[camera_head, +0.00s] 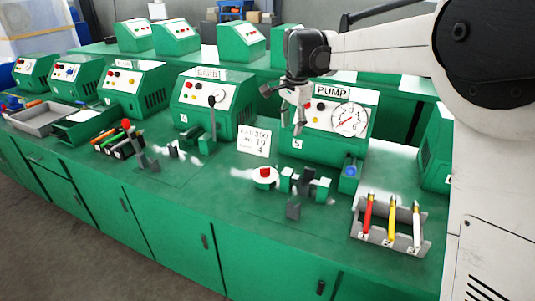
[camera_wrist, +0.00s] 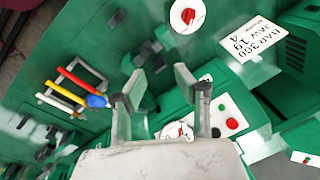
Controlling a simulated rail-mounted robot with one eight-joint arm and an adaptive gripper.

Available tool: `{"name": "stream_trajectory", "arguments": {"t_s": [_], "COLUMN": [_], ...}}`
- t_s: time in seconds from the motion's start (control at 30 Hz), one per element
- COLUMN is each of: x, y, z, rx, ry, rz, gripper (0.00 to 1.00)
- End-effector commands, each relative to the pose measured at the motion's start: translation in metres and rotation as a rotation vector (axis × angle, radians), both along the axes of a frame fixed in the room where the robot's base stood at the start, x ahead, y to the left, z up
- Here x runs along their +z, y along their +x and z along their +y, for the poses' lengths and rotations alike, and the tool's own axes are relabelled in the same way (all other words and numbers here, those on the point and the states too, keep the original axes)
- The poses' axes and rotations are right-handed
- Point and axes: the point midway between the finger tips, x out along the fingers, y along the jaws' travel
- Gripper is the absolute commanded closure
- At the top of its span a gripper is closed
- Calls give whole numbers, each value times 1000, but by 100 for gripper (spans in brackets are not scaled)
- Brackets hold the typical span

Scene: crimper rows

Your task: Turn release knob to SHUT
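A red knob (camera_head: 265,172) sits on a round white disc on the bench in front of the PUMP unit (camera_head: 333,120). It shows again at the top of the wrist view (camera_wrist: 188,16). A blue knob (camera_head: 351,170) tops a green block right of the crimper; the wrist view also shows it (camera_wrist: 96,101). No readable label tells which one is the release knob, nor its setting. My gripper (camera_head: 292,121) hangs above the bench in front of the PUMP panel, above and apart from both knobs. Its two fingers (camera_wrist: 160,76) are spread with nothing between them.
A green and dark crimper (camera_head: 305,185) stands between the knobs. A written card (camera_head: 254,141) stands left of my gripper. A grey rack (camera_head: 400,247) holds red, yellow and white tools at right. A lever unit (camera_head: 210,105) stands left. The front bench edge is mostly clear.

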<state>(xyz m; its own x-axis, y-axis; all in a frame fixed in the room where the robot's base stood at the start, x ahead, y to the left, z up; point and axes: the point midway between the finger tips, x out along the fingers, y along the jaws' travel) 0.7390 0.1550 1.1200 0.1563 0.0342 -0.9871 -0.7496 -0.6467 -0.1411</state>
Motion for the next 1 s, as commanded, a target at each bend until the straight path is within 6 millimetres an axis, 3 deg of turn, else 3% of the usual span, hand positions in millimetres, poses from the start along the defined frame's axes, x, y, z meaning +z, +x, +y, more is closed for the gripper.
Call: {"name": "stream_trajectory", "arguments": {"t_s": [0.03, 0.2, 0.4, 0.77, 1.0], "x": [-8, -39, -74, -104, -141], "y": [15, 50, 77, 89, 89], "z": [11, 40, 69, 84, 84], "rx": [-28, -135, -240, -302, -301], "ry": [1, 4, -3, -11, -10], "rz": [18, 78, 132, 162, 161], "gripper": [70, 70, 70, 70, 70]}}
